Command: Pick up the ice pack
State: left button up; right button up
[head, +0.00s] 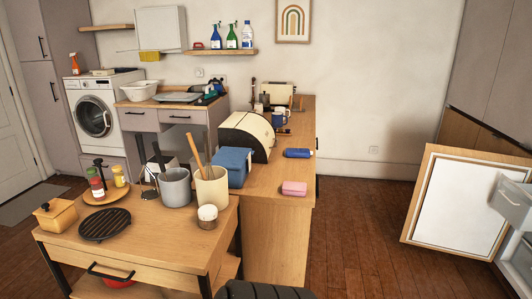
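A small flat blue object (298,153) lies on the right side of the wooden counter, near its edge; it looks like the ice pack, though it is too small to be sure. A small pink block (294,188) lies nearer on the same counter, apart from it. Neither of my grippers is in the head view, and nothing is seen touching the blue object.
A blue box (233,167) and a bread bin (247,136) stand left of the blue object. Utensil crocks (212,187) and a white-topped jar (207,217) stand on the nearer cart (150,247). Floor between is clear.

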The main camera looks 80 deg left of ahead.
aim_at(289, 152)
jog(key=u, duration=2.5)
jog(key=i+u, duration=0.1)
jog(key=u, duration=0.45)
jog(key=i+l+u, duration=0.15)
jog(key=l, duration=0.2)
jog(key=i+l+u, duration=0.2)
jog(key=l, duration=0.15)
jog(key=i+l+u, duration=0.15)
jog(key=l, duration=0.25)
jog(key=i+l+u, duration=0.2)
jog(key=l, duration=0.2)
jog(key=l+u, duration=0.15)
jog(key=l, duration=0.3)
